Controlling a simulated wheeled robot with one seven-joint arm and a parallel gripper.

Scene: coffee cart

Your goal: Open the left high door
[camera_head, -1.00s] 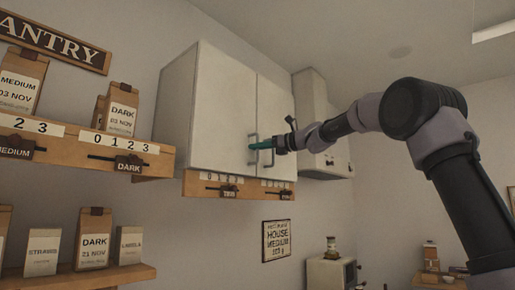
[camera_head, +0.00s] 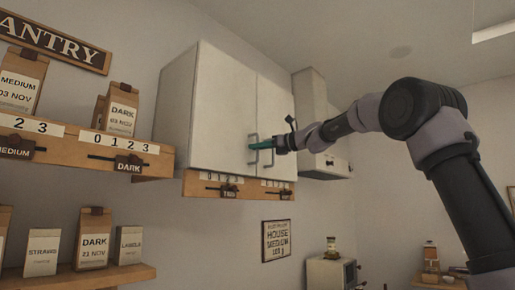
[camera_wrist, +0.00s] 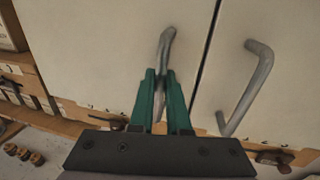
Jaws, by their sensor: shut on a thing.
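The white wall cabinet has a left high door (camera_head: 222,110) and a right door (camera_head: 275,115), and both look closed. In the wrist view the left door (camera_wrist: 100,50) fills the upper left. The left door's grey bar handle (camera_wrist: 166,45) stands upright between my green fingers. My gripper (camera_wrist: 164,75) is shut on this handle; the fingers hide its lower part. In the head view my gripper (camera_head: 252,147) reaches the handle from the right. The right door's handle (camera_wrist: 250,85) is apart from my fingers, to their right.
A wooden rail with number labels (camera_head: 240,187) runs under the cabinet. Shelves with coffee bags (camera_head: 94,238) are on the left. A grey-white hood-like unit (camera_head: 318,120) is right of the cabinet. The space in front of the left door looks clear.

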